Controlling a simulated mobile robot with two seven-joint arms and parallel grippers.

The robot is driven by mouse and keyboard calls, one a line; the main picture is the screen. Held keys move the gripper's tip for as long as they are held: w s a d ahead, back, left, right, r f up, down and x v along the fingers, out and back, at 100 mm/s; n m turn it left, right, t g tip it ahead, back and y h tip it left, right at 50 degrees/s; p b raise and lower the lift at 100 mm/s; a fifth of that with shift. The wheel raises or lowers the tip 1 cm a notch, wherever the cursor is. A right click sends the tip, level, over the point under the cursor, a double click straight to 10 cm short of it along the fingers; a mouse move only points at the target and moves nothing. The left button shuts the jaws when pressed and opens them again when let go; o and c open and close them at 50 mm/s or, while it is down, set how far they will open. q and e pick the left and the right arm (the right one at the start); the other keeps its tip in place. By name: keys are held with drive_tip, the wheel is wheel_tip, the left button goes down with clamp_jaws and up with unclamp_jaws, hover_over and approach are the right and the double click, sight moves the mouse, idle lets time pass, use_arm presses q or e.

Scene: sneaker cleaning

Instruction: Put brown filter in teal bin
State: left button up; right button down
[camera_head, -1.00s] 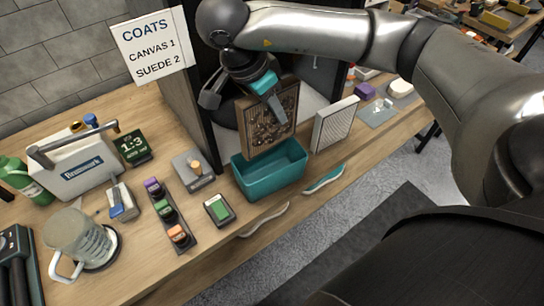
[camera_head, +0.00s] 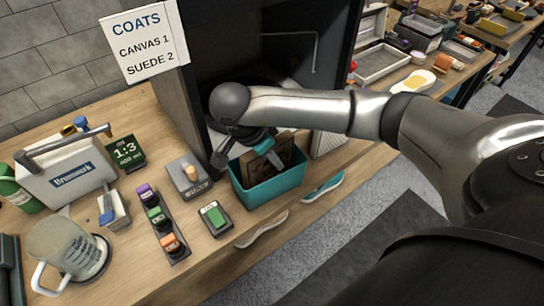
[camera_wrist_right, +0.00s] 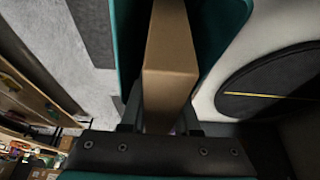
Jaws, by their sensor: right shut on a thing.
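The brown filter (camera_head: 268,165) is a dark brown framed panel. It stands upright, partly inside the teal bin (camera_head: 270,192), with its lower part hidden by the bin's front wall. My right gripper (camera_head: 264,152) is above the bin and shut on the filter's top edge. In the right wrist view the filter's brown edge (camera_wrist_right: 170,70) runs between the fingers (camera_wrist_right: 160,120), with teal bin walls (camera_wrist_right: 225,35) on both sides. Whether the filter touches the bin floor is hidden. My left gripper is not in view.
A white filter (camera_head: 328,143) stands right of the bin, partly behind my arm. A dark open booth (camera_head: 215,60) is behind. A scale (camera_head: 188,178) and a green-topped block (camera_head: 214,216) are to the left. A teal brush-like item (camera_head: 323,187) lies at the front edge.

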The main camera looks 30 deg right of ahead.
sight(253, 153)
drive_tip(key=shift+r, duration=0.1)
drive_tip(key=c, duration=0.6)
unclamp_jaws()
drive_tip(key=shift+c, duration=0.2)
drive_tip(key=p+v, duration=0.2)
drive_tip(key=v, duration=0.8)
drive_tip(key=shift+w+r+p, duration=0.1)
drive_tip(key=shift+r+p, duration=0.2)
drive_tip(key=shift+r, duration=0.1)
drive_tip(key=shift+a+r, duration=0.35)
drive_tip(key=shift+r, duration=0.2)
